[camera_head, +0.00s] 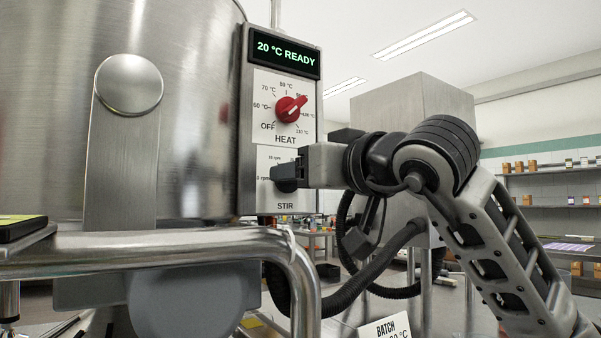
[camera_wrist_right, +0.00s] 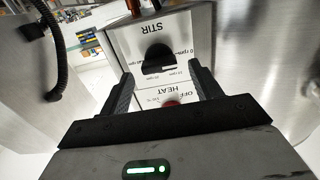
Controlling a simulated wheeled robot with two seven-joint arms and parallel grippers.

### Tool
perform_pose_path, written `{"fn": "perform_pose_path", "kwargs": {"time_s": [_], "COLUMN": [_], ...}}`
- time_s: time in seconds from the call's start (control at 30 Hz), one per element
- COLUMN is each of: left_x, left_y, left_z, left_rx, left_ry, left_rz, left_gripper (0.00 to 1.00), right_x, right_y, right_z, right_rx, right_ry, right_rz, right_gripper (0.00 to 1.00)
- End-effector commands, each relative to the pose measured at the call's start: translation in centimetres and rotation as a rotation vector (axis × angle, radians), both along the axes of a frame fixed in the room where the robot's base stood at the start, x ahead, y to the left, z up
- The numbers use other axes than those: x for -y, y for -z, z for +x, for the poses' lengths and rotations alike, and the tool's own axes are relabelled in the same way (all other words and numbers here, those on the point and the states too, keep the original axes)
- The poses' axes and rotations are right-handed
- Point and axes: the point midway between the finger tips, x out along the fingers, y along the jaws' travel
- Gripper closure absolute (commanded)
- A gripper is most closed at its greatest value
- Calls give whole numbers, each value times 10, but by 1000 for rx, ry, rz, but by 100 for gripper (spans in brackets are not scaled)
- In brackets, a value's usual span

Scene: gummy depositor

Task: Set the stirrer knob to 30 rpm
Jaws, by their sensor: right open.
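The dark stirrer knob (camera_head: 284,179) sits on the STIR plate (camera_head: 267,160), low on the control panel. It also shows in the right wrist view (camera_wrist_right: 157,58), above the middle. My right gripper (camera_head: 299,171) reaches the knob from the right in the head view. In the wrist view my right gripper (camera_wrist_right: 163,74) is open, with one finger on each side of the knob's front; I cannot tell whether either touches it. The small rpm labels are partly hidden or blurred, so the knob's setting is unreadable. My left gripper is not in view.
The red HEAT knob (camera_head: 289,108) is just above, pointing up-right; the display (camera_head: 285,54) reads 20 °C READY. A big steel kettle (camera_head: 190,110) stands left of the panel, and a steel rail (camera_head: 200,243) runs below. A grey box (camera_head: 410,105) stands behind my arm.

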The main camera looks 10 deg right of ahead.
Motion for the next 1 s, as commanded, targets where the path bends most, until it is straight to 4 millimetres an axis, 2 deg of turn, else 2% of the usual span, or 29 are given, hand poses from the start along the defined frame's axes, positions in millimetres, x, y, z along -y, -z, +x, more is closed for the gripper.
{"fn": "perform_pose_path", "kwargs": {"time_s": [0.2, 0.5, 0.57, 0.67, 0.7, 1.0], "left_x": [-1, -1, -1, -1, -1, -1], "left_y": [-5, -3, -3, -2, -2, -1], "left_z": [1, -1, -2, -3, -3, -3], "left_rx": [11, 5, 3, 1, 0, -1], "left_ry": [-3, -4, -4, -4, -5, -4], "left_rz": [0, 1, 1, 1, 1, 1], "left_gripper": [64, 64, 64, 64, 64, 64], "right_x": [-7, -8, -8, -8, -8, -7], "right_y": [-1, 0, 0, 0, 0, 0], "right_z": [17, 19, 19, 19, 19, 19], "right_rx": [1, 1, 1, 1, 1, -10], "right_ry": [0, 0, 0, 0, 0, 1], "right_rz": [1, 0, 0, 0, 0, 24], "right_gripper": [36, 36, 50, 78, 81, 81]}}
